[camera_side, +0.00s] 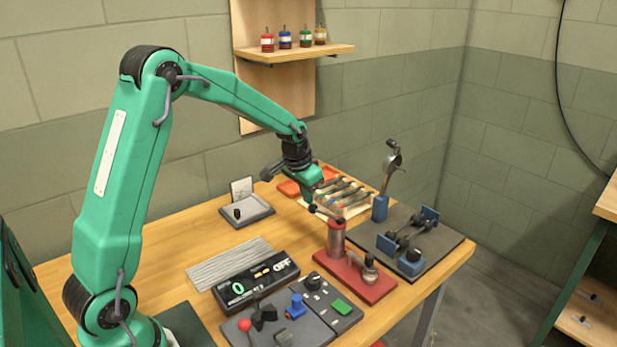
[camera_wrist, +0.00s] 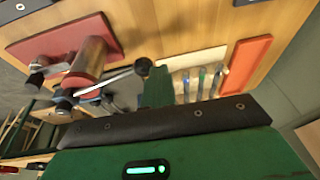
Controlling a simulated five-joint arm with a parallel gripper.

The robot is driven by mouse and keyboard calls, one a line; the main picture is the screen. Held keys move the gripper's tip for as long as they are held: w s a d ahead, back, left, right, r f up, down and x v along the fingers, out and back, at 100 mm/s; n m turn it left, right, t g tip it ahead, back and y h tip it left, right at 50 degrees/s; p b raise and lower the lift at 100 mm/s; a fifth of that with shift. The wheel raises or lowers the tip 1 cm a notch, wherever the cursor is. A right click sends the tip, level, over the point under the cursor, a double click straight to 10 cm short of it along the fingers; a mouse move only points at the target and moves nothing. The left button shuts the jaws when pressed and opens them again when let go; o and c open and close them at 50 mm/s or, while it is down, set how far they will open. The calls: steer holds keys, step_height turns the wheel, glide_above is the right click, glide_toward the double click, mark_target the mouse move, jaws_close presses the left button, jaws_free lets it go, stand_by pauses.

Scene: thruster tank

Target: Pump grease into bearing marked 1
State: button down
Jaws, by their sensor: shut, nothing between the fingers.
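A grease pump with a metal cylinder (camera_side: 336,240) stands on a red base (camera_side: 378,291) at the front right of the table. In the wrist view its cylinder (camera_wrist: 92,60) and red base (camera_wrist: 70,38) are at upper left. Its lever ends in a black knob (camera_wrist: 143,66). My gripper (camera_side: 314,203) is shut and empty, beside the lever knob; its green tip also shows in the wrist view (camera_wrist: 158,86). I cannot tell if they touch. A blue stand with dark round parts on a shaft (camera_side: 405,238) sits on a dark mat; no bearing number is legible.
A black display (camera_side: 256,282) reads 0 and OFF. A control panel (camera_side: 310,322) with knobs and a green button lies in front. A grey tray (camera_side: 247,211), a tool rack (camera_side: 345,200) and a blue-based gauge stand (camera_side: 380,208) stand behind. A shelf (camera_side: 295,53) holds small coloured pots.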

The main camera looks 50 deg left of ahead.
steer(key=shift+s+f, duration=0.1)
steer(key=shift+f, duration=0.05)
steer(key=s+a+r, duration=0.1)
steer(key=a+r, duration=0.1)
steer(key=r, duration=0.4)
steer(key=s+a+r, duration=0.1)
steer(key=a+r, duration=0.1)
steer(key=r, duration=0.5)
steer(key=shift+s+a, duration=0.15)
steer(key=shift+a, duration=0.2)
steer(key=shift+d, duration=0.1)
steer(key=s+d+t, duration=0.1)
steer(key=s+d, duration=0.7)
steer(key=s, duration=0.4)
steer(key=s+d+t, duration=0.1)
steer(key=s+d, duration=0.8)
steer(key=s, duration=0.4)
steer(key=shift+r+h, duration=0.25)
steer(key=shift+h, duration=0.15)
steer(key=shift+r, duration=0.1)
stand_by(1.9)
